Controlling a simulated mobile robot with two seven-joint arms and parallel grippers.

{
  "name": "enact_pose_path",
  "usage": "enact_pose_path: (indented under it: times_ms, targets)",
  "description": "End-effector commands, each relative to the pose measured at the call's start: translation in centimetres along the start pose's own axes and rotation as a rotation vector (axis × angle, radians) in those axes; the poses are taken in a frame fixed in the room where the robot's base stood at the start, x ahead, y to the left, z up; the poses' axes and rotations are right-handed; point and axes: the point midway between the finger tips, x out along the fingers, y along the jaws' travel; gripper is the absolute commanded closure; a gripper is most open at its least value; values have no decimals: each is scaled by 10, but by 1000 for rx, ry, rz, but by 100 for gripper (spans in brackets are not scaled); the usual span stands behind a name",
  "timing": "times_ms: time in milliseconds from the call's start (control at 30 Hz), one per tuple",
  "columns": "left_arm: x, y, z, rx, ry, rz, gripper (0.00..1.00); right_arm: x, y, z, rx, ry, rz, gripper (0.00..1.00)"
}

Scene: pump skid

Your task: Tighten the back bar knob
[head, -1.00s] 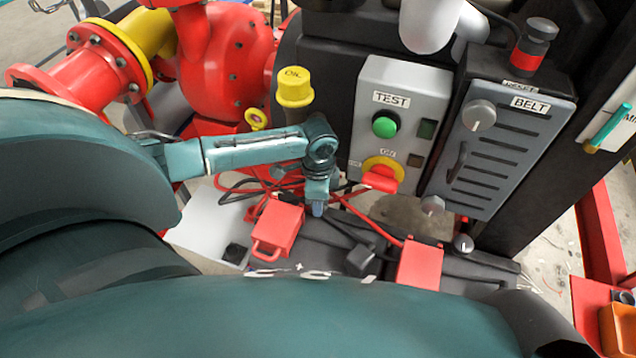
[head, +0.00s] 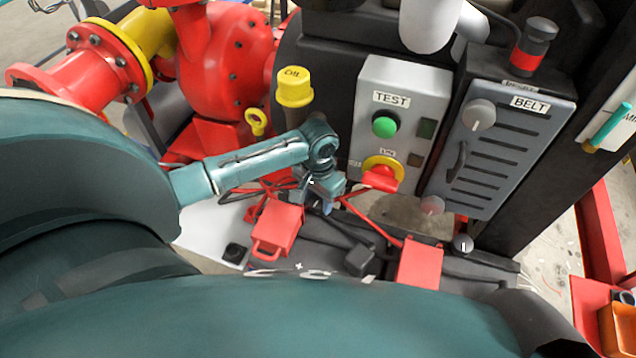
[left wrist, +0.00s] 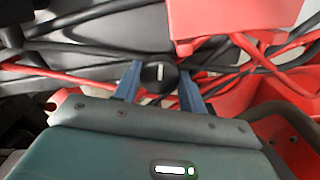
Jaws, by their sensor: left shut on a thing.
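My left gripper (head: 328,205) reaches down behind the red cover on the left, below the TEST panel. In the left wrist view its two blue fingers (left wrist: 158,80) stand on either side of a round black knob (left wrist: 158,75) with a white line on top, and they are shut on it. The white line points nearly straight up in that view. In the head view this knob is hidden by the gripper. My right gripper is not in view.
Red covers (head: 278,228) (head: 420,265) and black and red cables lie close around the gripper. The TEST panel (head: 400,78) with its red switch (head: 380,178) stands just right of it. A yellow OIL cap (head: 295,88) is behind the wrist.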

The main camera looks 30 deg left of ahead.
Motion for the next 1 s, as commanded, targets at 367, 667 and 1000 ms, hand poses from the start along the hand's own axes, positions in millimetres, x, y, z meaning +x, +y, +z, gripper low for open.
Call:
enact_pose_path:
  times_ms: [367,667,1000]
  targets:
    - [0,0,0,-158,0,0,82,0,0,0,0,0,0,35]
    - [-1,0,0,-184,1,-1,82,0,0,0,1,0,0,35]
    - [-1,0,-1,-182,1,-1,51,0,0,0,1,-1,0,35]
